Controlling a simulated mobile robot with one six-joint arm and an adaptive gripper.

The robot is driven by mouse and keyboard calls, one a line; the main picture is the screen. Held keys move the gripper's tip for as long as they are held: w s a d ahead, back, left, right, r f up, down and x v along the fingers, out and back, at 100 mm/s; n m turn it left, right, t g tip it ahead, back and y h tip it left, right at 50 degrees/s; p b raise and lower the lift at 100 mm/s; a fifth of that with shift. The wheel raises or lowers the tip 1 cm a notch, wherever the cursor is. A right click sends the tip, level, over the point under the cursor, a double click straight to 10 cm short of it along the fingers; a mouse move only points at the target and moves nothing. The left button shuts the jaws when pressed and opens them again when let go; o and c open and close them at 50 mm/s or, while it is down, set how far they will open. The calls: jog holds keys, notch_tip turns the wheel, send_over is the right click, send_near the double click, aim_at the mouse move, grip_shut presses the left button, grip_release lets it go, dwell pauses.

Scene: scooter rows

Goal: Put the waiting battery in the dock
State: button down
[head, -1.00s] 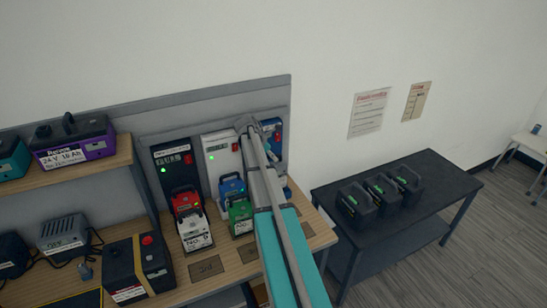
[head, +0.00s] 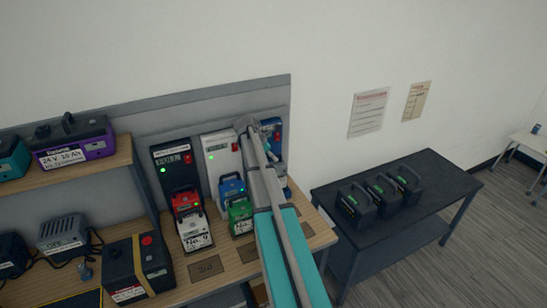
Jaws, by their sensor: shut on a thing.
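Three upright charging docks stand at the back of the wooden bench: a black dock (head: 174,158) at left, a white dock (head: 219,150) in the middle and a blue dock (head: 278,133) at right, partly behind my arm. A red and white battery (head: 193,222) sits at the black dock. A blue battery (head: 231,187) sits at the white dock, with a green battery (head: 239,214) in front of it. My arm reaches over the bench to the blue dock. My gripper's fingers and anything in them are hidden behind the arm.
Flat plates (head: 208,267) lie along the bench front. Several black batteries stand on a dark table (head: 430,165) at right, apart from the bench.

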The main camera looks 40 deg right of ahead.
jog(key=shift+f+b, duration=1.6)
jog(key=shift+b, duration=0.05)
dwell(1.2)
jog(key=c, duration=0.6)
grip_release()
jog(key=shift+o, duration=0.2)
jog(key=shift+a, duration=0.1)
jog(key=shift+p+v, duration=3.8)
jog(key=shift+v, duration=0.7)
jog(key=shift+r, duration=0.15)
notch_tip(320, 180, up, 13)
jog(key=p, duration=1.3)
send_over(272, 162)
jog(key=s+a, duration=0.6)
jog(key=a, duration=0.1)
jog(key=shift+s+d, duration=0.2)
